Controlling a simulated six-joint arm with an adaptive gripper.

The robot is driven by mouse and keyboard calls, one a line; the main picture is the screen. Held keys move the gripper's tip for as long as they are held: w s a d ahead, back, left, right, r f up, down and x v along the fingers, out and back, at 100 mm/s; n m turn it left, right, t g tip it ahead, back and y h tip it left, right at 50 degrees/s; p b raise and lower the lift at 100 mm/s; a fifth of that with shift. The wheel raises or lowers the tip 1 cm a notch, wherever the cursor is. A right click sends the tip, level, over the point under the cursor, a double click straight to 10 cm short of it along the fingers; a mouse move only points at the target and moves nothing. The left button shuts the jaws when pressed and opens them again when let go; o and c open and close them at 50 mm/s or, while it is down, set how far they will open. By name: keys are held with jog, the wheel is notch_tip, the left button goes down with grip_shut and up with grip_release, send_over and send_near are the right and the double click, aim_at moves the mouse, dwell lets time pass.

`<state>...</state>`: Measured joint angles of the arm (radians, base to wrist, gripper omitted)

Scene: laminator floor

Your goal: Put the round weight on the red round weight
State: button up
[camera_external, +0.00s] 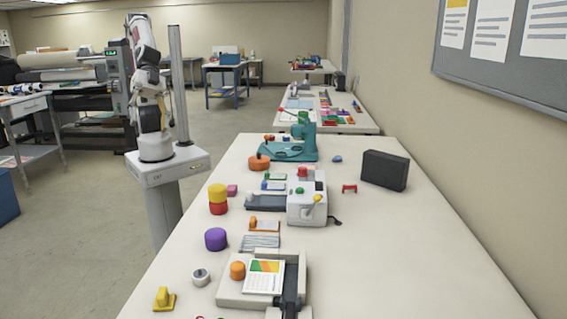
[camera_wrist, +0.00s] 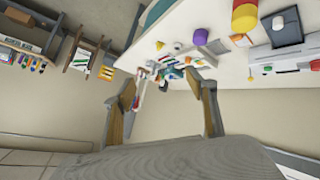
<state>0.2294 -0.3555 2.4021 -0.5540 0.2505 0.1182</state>
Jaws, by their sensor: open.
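A yellow round weight (camera_external: 217,190) sits upright on the red round weight (camera_external: 218,209) at the table's left side. The yellow weight (camera_wrist: 245,18) and the red weight (camera_wrist: 242,3) also show together at the top of the wrist view, partly cut off. A separate purple round weight (camera_external: 215,239) stands on the table in front of them; it shows in the wrist view too (camera_wrist: 200,37). My gripper (camera_wrist: 165,80) is open and empty, with its fingers apart. It is well away from the weights, on the raised arm beyond the table's left edge.
On the white table (camera_external: 400,260) stand a white machine (camera_external: 308,205), a grey tray device (camera_external: 245,288), an orange weight (camera_external: 259,163), a teal press (camera_external: 304,140) and a black box (camera_external: 385,170). The table's right side is mostly clear.

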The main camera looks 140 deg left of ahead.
jog(key=s+a+f+g+y, duration=0.2)
jog(key=s+a, duration=0.4)
jog(key=s, duration=0.3)
jog(key=s+a+f+m+g+y, duration=0.1)
jog(key=s+a+y, duration=0.1)
jog(key=s+a, duration=0.5)
jog(key=shift+s+f+g, duration=0.35)
jog(key=shift+s+g, duration=0.05)
jog(key=shift+s, duration=0.45)
